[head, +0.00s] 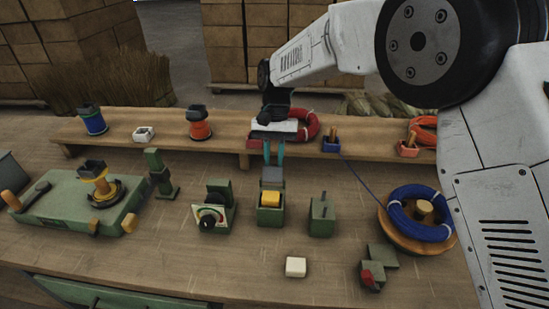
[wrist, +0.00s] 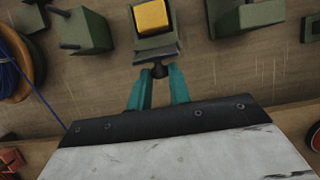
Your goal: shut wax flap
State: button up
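The wax box (head: 270,214) is a small green box in the middle of the bench, with a yellow wax block (head: 270,198) showing in it. Its grey flap (head: 272,175) stands up at the back edge, so the box is open. In the wrist view the flap (wrist: 158,53) has a dark knob (wrist: 160,71) on its near side. My gripper (head: 273,160) points down just behind the flap. Its teal fingers (wrist: 159,80) are apart, one on each side of the knob; contact is hard to tell.
A green box with a dial (head: 211,217) stands left of the wax box, and a green block with a small handle (head: 321,214) stands right. A raised wooden shelf (head: 360,150) runs behind. A white block (head: 296,267) lies in front; a blue coil (head: 420,213) sits at right.

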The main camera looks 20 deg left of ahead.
grip_shut()
jog(key=shift+r, duration=0.1)
